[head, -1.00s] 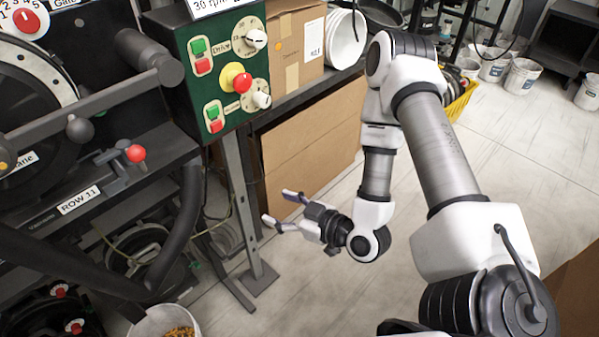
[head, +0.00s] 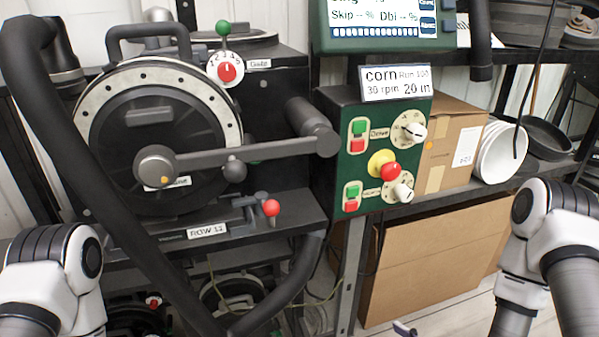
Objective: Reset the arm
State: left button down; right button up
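My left arm shows only as a white and grey link at the lower left edge of the head view; its gripper is out of the picture. My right arm hangs down at the lower right. Only a small tip of my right gripper (head: 404,329) shows at the bottom edge, so its opening cannot be told. The seed meter (head: 150,130) stands at the left with a crank across its front ending in a grey handle.
A green control box (head: 345,118) with buttons and dials stands right of the meter. A corn card (head: 396,82) sits on top, under a screen (head: 385,25). Cardboard boxes (head: 420,260) and white buckets (head: 500,152) are at the right. A thick black hose crosses the left.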

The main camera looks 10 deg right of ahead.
jog(key=s+a+f+n+g, duration=0.1)
jog(key=s+a+f+g, duration=0.4)
jog(key=f, duration=0.5)
jog(key=s+d+f+m+g+h, duration=0.3)
jog(key=s+m+g, duration=0.1)
jog(key=s, duration=0.2)
jog(key=s+d+f+m+g+h, duration=0.2)
jog(key=s+d+f+m+g, duration=0.15)
jog(key=s, duration=0.35)
notch_tip(320, 180, up, 15)
jog(key=p, duration=1.4)
jog(key=shift+w+a, duration=0.3)
jog(key=shift+a, duration=0.15)
jog(key=shift+n, duration=0.25)
